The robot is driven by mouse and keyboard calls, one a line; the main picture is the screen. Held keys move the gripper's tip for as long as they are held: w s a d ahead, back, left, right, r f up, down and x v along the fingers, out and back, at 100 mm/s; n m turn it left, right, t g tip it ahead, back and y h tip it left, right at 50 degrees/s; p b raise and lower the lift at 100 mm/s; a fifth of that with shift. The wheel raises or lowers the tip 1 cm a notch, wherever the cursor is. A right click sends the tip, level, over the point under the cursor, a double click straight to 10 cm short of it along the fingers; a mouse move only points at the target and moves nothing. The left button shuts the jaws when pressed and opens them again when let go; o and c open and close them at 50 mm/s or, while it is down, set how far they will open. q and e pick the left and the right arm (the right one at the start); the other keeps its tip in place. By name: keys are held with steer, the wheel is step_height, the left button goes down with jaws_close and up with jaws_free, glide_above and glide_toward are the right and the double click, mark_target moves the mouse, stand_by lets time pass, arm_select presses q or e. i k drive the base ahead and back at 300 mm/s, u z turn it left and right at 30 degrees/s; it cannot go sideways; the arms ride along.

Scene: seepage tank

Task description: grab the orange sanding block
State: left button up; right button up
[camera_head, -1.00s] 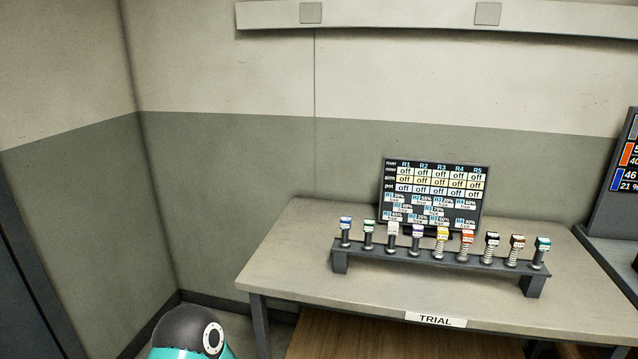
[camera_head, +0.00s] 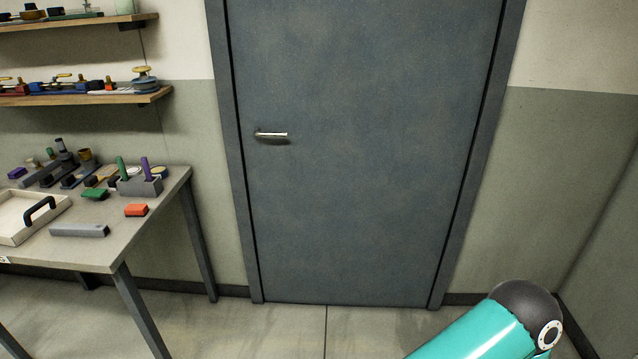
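An orange block (camera_head: 136,210), which looks like the sanding block, lies on the table (camera_head: 95,254) at the left, near the table's right edge. It sits in front of a grey holder and right of a grey bar. Nothing touches it from above. A teal and black part of my own arm shows at the bottom right, far from the table. Neither of my grippers is in the picture.
A grey holder (camera_head: 140,186) with green and purple sticks stands behind the block. A green block (camera_head: 95,193), a grey bar (camera_head: 80,230) and a white tray (camera_head: 14,240) share the table. Shelves hang above. A closed grey door (camera_head: 350,150) stands beyond open floor.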

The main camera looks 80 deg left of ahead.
mark_target(133, 210)
steer(key=u, duration=0.25)
steer(key=i, duration=0.25)
steer(key=u, duration=2.6)
steer(key=i, duration=0.2)
steer(key=u, duration=1.4)
steer(key=k, duration=0.3)
steer(key=u, duration=0.6)
steer(key=i, duration=1.4)
steer(key=z, duration=0.5)
